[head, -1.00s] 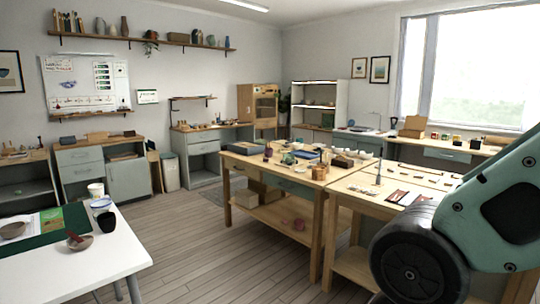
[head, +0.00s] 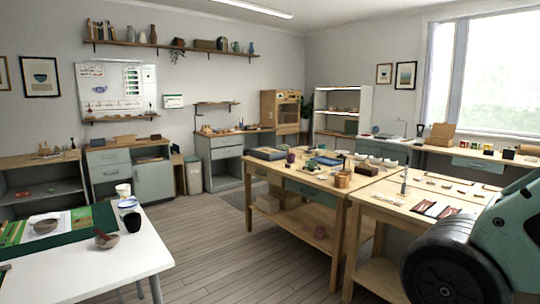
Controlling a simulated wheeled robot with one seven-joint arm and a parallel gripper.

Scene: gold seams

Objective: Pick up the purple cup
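A small purple object (head: 291,157), perhaps the purple cup, stands on the wooden worktable (head: 325,190) in the middle of the head view. It is too small and far off to be sure of its shape. My gripper is out of view. Only a teal and black part of my arm shows at the lower right, well apart from the purple object.
A white table (head: 115,262) at the lower left holds a paper cup (head: 123,190), a dark cup (head: 132,222) and bowls. Another worktable (head: 385,208) stands nearer on the right. Wooden floor (head: 225,245) lies clear between the white table and the worktables.

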